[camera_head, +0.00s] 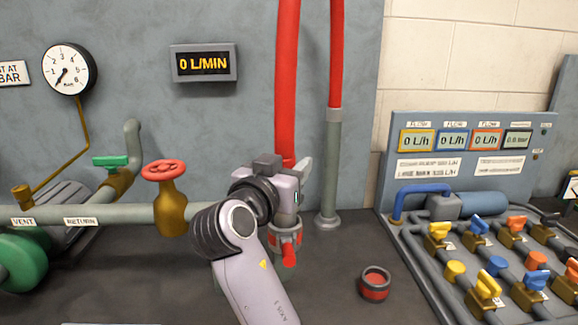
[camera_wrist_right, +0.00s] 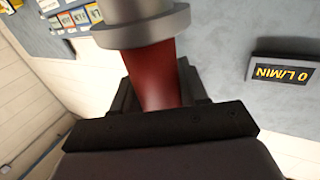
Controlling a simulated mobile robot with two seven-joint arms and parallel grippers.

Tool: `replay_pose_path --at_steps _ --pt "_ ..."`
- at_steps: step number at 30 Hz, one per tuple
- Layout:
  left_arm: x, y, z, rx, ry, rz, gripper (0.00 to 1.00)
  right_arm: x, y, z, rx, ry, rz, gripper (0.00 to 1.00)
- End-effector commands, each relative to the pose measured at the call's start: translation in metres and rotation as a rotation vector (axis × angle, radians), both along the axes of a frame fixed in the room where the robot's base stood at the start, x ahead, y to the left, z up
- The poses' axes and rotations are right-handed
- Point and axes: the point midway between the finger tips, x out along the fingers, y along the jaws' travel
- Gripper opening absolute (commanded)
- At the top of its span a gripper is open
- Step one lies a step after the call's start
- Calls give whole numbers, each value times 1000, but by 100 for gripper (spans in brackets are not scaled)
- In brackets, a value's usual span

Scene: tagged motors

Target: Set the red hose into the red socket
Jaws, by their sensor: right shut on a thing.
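A thick red hose (camera_head: 287,80) hangs from above and runs down to my right gripper (camera_head: 288,185). In the wrist view, the gripper is shut on the red hose (camera_wrist_right: 158,72), just beside its grey end collar (camera_wrist_right: 142,27). Directly below the gripper stands the red socket (camera_head: 285,240), a grey fitting with a red band and a red lever (camera_head: 289,256). The gripper and wrist hide the hose's lower end in the head view. I cannot tell whether the collar is above the socket or inside it. My left gripper is out of view.
A second red hose (camera_head: 336,50) runs into a grey standpipe (camera_head: 333,165) close right. A red-banded cap or ring (camera_head: 375,283) lies on the dark bench. A red handwheel valve (camera_head: 166,172) is at left. A valve panel (camera_head: 480,160) is at right. The display (camera_head: 204,63) reads 0 L/MIN.

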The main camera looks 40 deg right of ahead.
Motion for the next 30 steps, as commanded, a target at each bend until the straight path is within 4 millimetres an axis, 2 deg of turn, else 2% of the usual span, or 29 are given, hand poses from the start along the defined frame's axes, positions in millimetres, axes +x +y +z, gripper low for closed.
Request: replay_pose_path --at_steps 30 --pt "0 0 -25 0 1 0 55 0 0 -26 -1 -3 1 0"
